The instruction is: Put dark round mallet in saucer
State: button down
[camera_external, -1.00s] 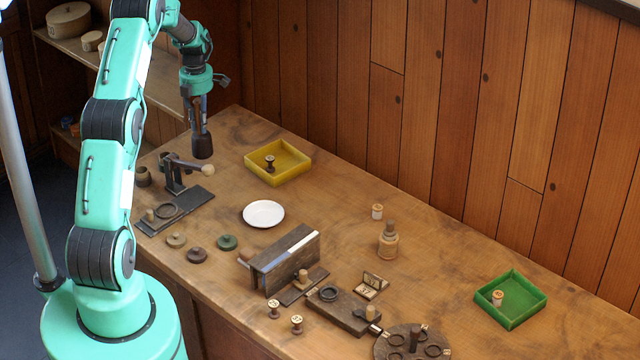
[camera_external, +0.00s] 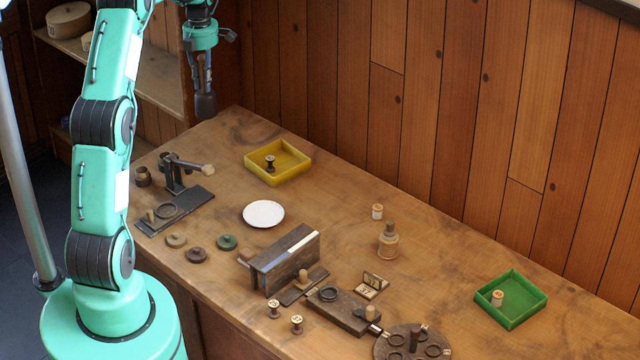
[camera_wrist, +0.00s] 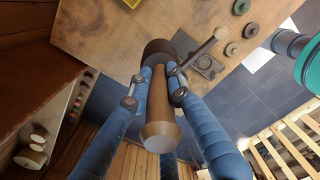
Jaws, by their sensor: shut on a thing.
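My gripper (camera_external: 203,84) is shut on the dark round mallet (camera_external: 206,105), high above the back left end of the bench. In the external view the mallet's dark head hangs below the fingers. In the wrist view the fingers (camera_wrist: 152,90) close around its brown handle (camera_wrist: 160,112), with the dark head (camera_wrist: 159,48) beyond them. The white saucer (camera_external: 263,213) lies empty on the bench, to the right of and below my gripper in the external view. The saucer is not seen in the wrist view.
A press-like stand (camera_external: 174,180) with a pale-knobbed lever is near the bench's left end. A yellow tray (camera_external: 290,176) holds a dark spool. Several discs and a dark upright block (camera_external: 285,262) lie near the saucer. A green tray (camera_external: 511,299) is far right.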

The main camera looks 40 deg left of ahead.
jog(key=s+d+m, duration=0.1)
jog(key=s+d, duration=0.5)
jog(key=d, duration=0.3)
jog(key=s+d+m+p, duration=0.1)
jog(key=s+d, duration=0.4)
jog(key=d, duration=0.5)
jog(key=s+d+m, duration=0.1)
jog(key=s+d, duration=0.5)
jog(key=d, duration=0.3)
notch_tip(320, 180, down, 19)
jog(key=shift+r, duration=0.15)
jog(key=shift+w, duration=0.1)
jog(key=w+a+f+p, duration=0.1)
jog(key=w+a, duration=0.3)
jog(key=w, duration=1.1)
jog(key=shift+w+f, duration=0.15)
jog(key=shift+f, duration=0.05)
jog(key=shift+f+p, duration=0.35)
jog(key=shift+f, duration=1.4)
